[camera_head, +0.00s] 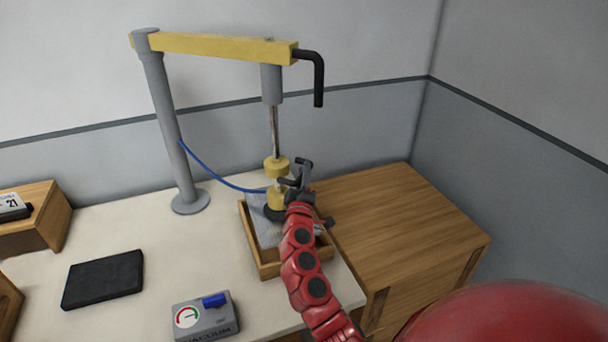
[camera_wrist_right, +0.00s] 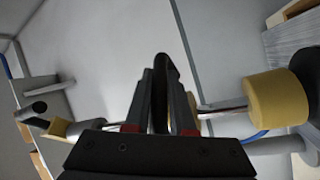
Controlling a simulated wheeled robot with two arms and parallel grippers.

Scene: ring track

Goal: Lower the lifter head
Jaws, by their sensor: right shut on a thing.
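The lifter has a grey post (camera_head: 172,130), a yellow beam (camera_head: 215,46) and a thin rod hanging from a grey sleeve. Its yellow lifter head (camera_head: 276,166) hangs on the rod, low over a wooden tray (camera_head: 266,270). The head's yellow cylinder (camera_wrist_right: 275,100) and dark cup also show in the right wrist view, at the right. My right gripper (camera_head: 297,183) is beside the head, shut on a dark bar (camera_wrist_right: 160,75) that looks like the head's handle. My arm partly hides the cup and tray, so I cannot tell whether the cup touches the grey sheets (camera_head: 262,229). My left gripper is not in view.
A vacuum box (camera_head: 207,318) with a gauge and blue switch stands at the front. A black pad (camera_head: 103,279) lies to the left. A blue hose (camera_head: 213,172) runs from post to head. A wooden cabinet (camera_head: 400,220) stands right of the tray.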

